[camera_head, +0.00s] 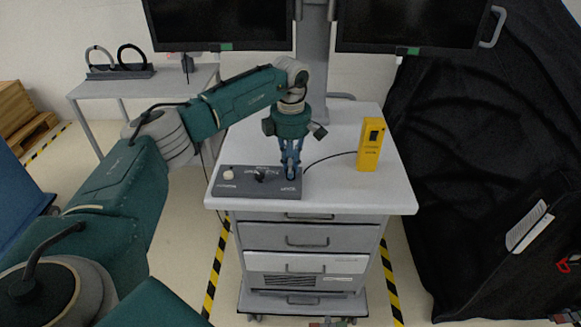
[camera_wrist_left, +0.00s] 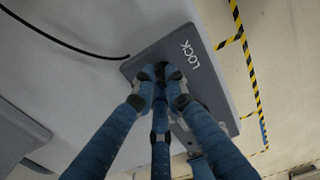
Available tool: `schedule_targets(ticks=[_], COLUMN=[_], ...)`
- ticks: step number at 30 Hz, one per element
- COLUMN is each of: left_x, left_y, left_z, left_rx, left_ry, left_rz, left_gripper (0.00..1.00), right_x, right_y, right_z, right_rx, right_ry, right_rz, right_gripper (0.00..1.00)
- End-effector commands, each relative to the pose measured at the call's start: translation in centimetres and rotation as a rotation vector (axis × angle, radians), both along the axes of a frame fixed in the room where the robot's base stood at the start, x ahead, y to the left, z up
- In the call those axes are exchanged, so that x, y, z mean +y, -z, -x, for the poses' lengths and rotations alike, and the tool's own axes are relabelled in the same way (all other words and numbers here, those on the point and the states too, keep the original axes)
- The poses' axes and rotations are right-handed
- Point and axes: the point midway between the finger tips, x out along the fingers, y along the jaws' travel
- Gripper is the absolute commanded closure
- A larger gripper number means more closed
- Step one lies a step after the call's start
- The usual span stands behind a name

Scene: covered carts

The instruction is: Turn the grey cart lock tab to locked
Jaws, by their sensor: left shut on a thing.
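The dark grey control panel (camera_head: 262,190) lies on the cart top near its front left edge. It also shows in the left wrist view (camera_wrist_left: 205,58), with the word LOCK printed beside the fingertips. My left gripper (camera_head: 291,173) points down at the panel's right part. In the left wrist view its blue fingers (camera_wrist_left: 161,74) are closed together on the lock tab, right by the LOCK label. The tab itself is almost wholly hidden by the fingers, so I cannot tell its angle.
A white button (camera_head: 229,173) and a black knob (camera_head: 260,174) sit on the panel's left part. A yellow box (camera_head: 370,145) stands upright on the cart top (camera_head: 395,185) at the right. Two monitors hang behind. A black cover (camera_head: 480,150) fills the right side.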

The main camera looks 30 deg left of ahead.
Motion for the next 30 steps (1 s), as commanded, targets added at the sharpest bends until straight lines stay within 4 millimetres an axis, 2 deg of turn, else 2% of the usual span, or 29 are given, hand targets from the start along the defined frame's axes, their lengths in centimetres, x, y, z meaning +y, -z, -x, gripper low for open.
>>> schedule_targets(ticks=[13,14,16,25,30], left_x=[0.0,0.0,0.0,0.0,0.0], left_y=[-0.3,-0.3,-0.3,-0.2,-1.8], left_z=[-0.2,-0.2,-0.2,-0.1,-0.1], left_rx=[-0.008,-0.008,-0.007,-0.004,-0.005], left_ry=[0.007,0.007,0.007,0.007,0.007], left_rz=[0.0,0.0,0.0,0.0,0.001], left_gripper=[1.0,0.82,0.69,0.69,0.69], right_x=[0.0,0.0,0.0,0.0,0.0], right_y=[0.0,0.0,0.0,0.0,0.0], right_z=[0.0,0.0,0.0,0.1,0.1], right_rx=[0.0,0.0,0.0,0.001,0.001], right_ry=[0.0,0.001,0.001,0.0,0.0], right_rz=[0.0,0.0,0.0,0.0,0.0], right_gripper=[0.6,0.6,0.6,0.6,0.6])
